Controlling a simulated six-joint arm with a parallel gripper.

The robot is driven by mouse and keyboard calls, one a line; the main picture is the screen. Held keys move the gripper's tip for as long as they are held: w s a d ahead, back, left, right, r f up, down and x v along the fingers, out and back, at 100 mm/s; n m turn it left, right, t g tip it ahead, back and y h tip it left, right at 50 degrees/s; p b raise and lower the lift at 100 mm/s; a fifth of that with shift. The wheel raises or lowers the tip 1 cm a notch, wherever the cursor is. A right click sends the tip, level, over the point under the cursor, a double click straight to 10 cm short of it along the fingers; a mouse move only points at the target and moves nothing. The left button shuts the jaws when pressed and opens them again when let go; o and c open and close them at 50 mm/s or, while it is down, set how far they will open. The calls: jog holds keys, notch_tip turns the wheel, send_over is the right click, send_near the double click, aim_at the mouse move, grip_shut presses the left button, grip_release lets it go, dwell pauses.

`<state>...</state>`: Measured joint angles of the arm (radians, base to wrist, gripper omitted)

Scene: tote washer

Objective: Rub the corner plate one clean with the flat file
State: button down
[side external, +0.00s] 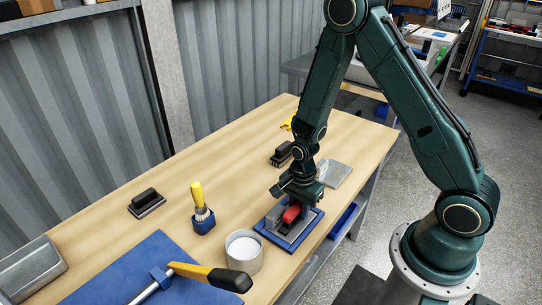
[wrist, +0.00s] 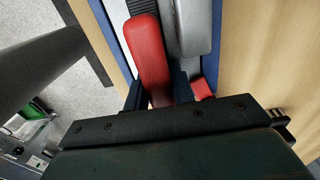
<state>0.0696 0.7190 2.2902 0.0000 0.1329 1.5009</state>
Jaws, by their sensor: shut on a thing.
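My gripper (side external: 297,194) is low over a blue-edged base (side external: 276,245) near the table's front edge. It is shut on a red handle (side external: 292,212), which lies between its fingers (wrist: 158,92) in the wrist view. A dark ribbed part (wrist: 143,6) shows at the handle's far end, and a grey rounded piece (wrist: 192,28) lies close beside it. I cannot tell whether the handle belongs to the flat file or to something on the base. A flat grey plate (side external: 336,174) lies behind my gripper. I cannot tell which piece is corner plate one.
A white-filled cup (side external: 243,253) stands left of the base. A yellow-handled brush (side external: 198,196) stands in a blue holder. Black-handled blocks (side external: 146,203) (side external: 281,155) rest on the table. A yellow-and-black handled tool (side external: 210,275) lies over a blue mat (side external: 118,277) at front left.

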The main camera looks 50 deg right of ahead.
jog(key=shift+r, duration=0.2)
dwell(0.4)
jog(key=shift+r, duration=3.3)
jog(key=shift+w+n, duration=0.15)
jog(key=shift+n, duration=0.15)
jog(key=w+a+r+n, duration=0.2)
jog(key=w+n, duration=0.4)
jog(key=n, duration=1.1)
jog(key=shift+w+a, duration=0.15)
jog(key=shift+w, duration=0.25)
